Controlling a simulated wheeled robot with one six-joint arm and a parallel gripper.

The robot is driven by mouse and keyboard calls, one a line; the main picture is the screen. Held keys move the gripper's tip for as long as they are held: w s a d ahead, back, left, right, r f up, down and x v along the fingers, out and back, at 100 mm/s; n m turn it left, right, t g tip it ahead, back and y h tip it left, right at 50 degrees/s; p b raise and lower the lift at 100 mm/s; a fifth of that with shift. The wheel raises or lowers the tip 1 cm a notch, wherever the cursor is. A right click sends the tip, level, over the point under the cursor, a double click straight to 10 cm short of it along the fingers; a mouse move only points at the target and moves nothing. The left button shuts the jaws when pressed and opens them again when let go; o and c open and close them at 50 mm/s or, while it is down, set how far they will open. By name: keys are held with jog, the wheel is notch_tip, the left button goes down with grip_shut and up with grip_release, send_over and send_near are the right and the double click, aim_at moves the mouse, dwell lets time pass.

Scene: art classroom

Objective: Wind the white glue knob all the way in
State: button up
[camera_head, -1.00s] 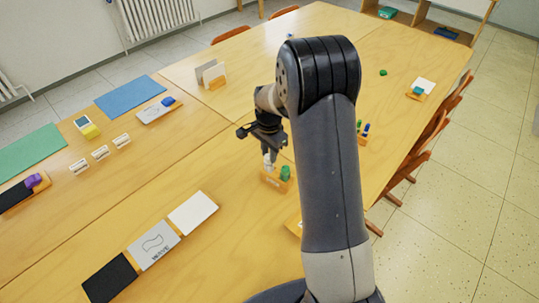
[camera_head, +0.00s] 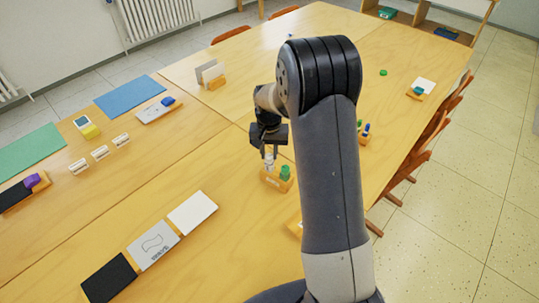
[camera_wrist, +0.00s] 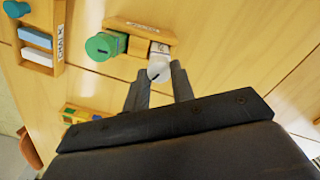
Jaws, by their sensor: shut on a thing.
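The white glue knob (camera_wrist: 159,69) is in the wrist view, on a white glue container (camera_wrist: 160,49) seated in a small wooden holder (camera_wrist: 128,25). The fingers of my gripper (camera_wrist: 159,80) are on both sides of the knob and shut on it. In the head view my gripper (camera_head: 269,150) points down over the holder (camera_head: 270,183), and the white glue (camera_head: 269,164) shows just under it. The fingertips are partly hidden by the wrist in that view.
A green knob (camera_wrist: 105,45) sits beside the glue in the same holder, close to my left finger in the wrist view. A chalk holder (camera_wrist: 40,35) stands further left. Cards (camera_head: 192,212) lie on the table at front left.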

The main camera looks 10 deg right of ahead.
jog(key=shift+n, duration=1.4)
jog(key=o, duration=1.5)
jog(key=m, duration=1.1)
jog(key=shift+m, duration=0.3)
jog(key=c, duration=1.5)
